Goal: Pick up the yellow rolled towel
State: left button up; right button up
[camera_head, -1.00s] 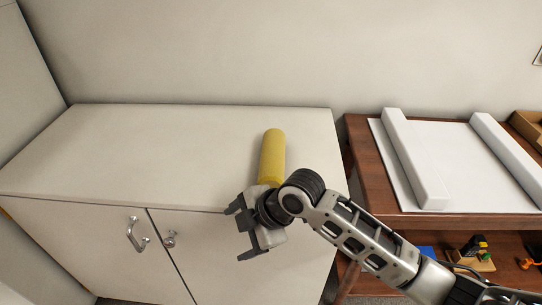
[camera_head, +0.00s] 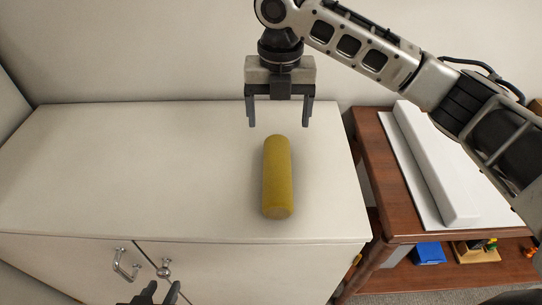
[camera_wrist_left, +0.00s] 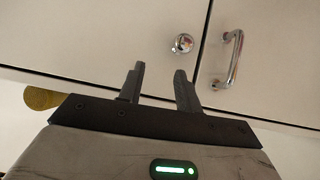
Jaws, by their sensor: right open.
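The yellow rolled towel (camera_head: 277,180) lies on the white cabinet top (camera_head: 130,170), its long side running from back to front. Its end also shows at the left edge of the left wrist view (camera_wrist_left: 40,97). My right gripper (camera_head: 279,122) is open and empty, fingers pointing down, just beyond the towel's far end in the picture and apart from it. My left gripper (camera_head: 156,294) shows only its fingertips at the bottom edge, in front of the cabinet doors. In the left wrist view its two fingers (camera_wrist_left: 160,82) are apart with nothing between them.
The cabinet doors carry a metal handle (camera_head: 125,264) and a knob (camera_head: 164,268) near my left gripper. The cabinet top left of the towel is clear.

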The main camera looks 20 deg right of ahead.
aim_at(278, 165)
jog(key=f, duration=1)
jog(key=shift+s, duration=0.4)
jog(key=shift+s+a+f, duration=0.1)
jog(key=shift+s+f, duration=0.05)
jog(key=shift+f, duration=1.2)
jog(key=shift+s+a+f, duration=0.1)
jog(key=shift+f, duration=1.2)
jog(key=c, duration=1.1)
